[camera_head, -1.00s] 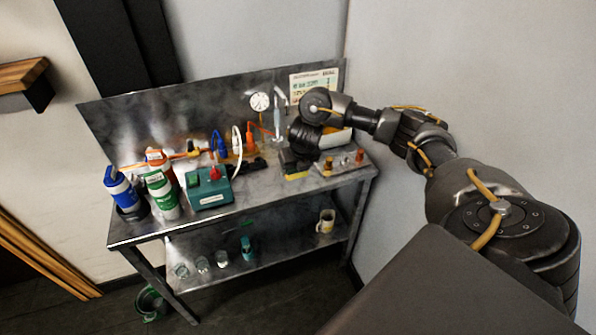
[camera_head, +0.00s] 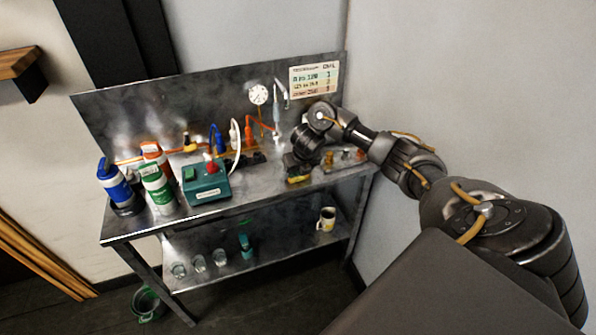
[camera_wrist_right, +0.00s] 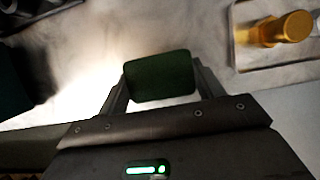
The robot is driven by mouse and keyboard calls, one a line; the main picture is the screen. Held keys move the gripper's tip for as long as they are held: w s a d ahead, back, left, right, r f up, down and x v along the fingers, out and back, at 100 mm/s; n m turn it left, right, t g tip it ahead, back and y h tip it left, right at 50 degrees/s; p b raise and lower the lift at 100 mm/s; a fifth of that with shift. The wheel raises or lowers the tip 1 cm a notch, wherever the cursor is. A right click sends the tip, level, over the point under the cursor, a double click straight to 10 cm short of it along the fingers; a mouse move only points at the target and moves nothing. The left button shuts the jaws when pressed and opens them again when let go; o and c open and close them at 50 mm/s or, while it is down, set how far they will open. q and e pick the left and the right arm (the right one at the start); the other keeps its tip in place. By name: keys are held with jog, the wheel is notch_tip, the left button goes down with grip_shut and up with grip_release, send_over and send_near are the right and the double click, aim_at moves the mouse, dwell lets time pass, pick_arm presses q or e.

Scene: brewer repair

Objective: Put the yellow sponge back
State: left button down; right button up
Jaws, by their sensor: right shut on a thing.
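The yellow sponge (camera_head: 299,179) shows as a small yellow strip below my right gripper (camera_head: 297,173), near the front right of the bench top. In the right wrist view, a dark green pad (camera_wrist_right: 160,76), which looks like the sponge's scouring face, sits between the two fingers of the right gripper (camera_wrist_right: 158,80). The right gripper is shut on it. The gripper and wrist hide most of the sponge in the head view. I cannot tell whether it touches the bench top. My left gripper is not in view.
A tray with brass fittings (camera_head: 345,157) lies right of the gripper; a brass fitting also shows in the wrist view (camera_wrist_right: 285,28). A teal box (camera_head: 206,182) and several bottles (camera_head: 157,188) stand to the left. Bare bench top (camera_head: 258,186) lies between box and gripper.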

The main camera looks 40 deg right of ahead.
jog(key=shift+f, duration=0.1)
jog(key=o, duration=0.9)
jog(key=shift+r, duration=0.35)
jog(key=p+v, duration=0.5)
jog(key=v, duration=0.6)
jog(key=shift+s+a+r, duration=0.15)
jog(key=shift+a+r, duration=0.05)
jog(key=shift+r, duration=0.05)
